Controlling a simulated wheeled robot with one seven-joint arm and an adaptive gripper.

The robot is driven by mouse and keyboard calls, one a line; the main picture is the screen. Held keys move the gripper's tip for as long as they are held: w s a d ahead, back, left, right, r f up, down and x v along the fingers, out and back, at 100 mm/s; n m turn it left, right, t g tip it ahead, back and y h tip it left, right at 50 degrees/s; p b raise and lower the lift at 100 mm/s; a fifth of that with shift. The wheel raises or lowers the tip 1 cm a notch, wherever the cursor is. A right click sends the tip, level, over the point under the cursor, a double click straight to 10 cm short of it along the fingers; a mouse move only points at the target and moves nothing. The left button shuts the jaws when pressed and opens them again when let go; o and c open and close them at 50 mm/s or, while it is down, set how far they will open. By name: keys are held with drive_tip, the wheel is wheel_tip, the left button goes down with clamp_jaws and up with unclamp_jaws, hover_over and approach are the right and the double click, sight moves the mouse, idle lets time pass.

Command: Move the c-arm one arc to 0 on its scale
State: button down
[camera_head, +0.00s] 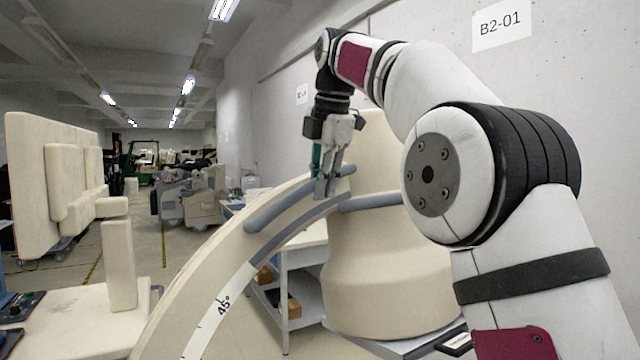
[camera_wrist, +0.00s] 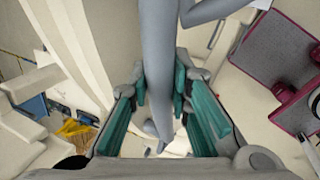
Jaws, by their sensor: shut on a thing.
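The c-arm arc (camera_head: 190,272) is a large cream curved band sweeping from the lower left up toward the middle in the head view. Its white scale strip (camera_head: 213,315) shows a "45°" mark; no 0 mark or pointer is readable. A grey handle bar (camera_head: 270,214) runs along the arc's upper part. My gripper (camera_head: 326,188) points down at the bar's upper end, its fingers shut around it. In the wrist view, the bar (camera_wrist: 158,50) passes between the green finger pads of my gripper (camera_wrist: 160,92).
A cream machine body (camera_head: 385,265) stands behind the arc, close to my arm. A grey shelf cart (camera_head: 318,301) with boxes is beneath the arc. A padded cream panel and bench (camera_head: 70,325) stand at left. The aisle floor between is fairly clear.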

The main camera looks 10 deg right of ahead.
drive_tip(key=c, duration=1.5)
unclamp_jaws()
drive_tip(key=shift+s+a+f, duration=0.1)
drive_tip(key=shift+a, duration=0.25)
drive_tip(key=shift+o, duration=0.2)
drive_tip(key=shift+d, duration=0.1)
drive_tip(key=shift+v, duration=1.55)
drive_tip(key=s+d, duration=0.3)
drive_tip(key=s, duration=0.8)
drive_tip(key=shift+s, duration=0.25)
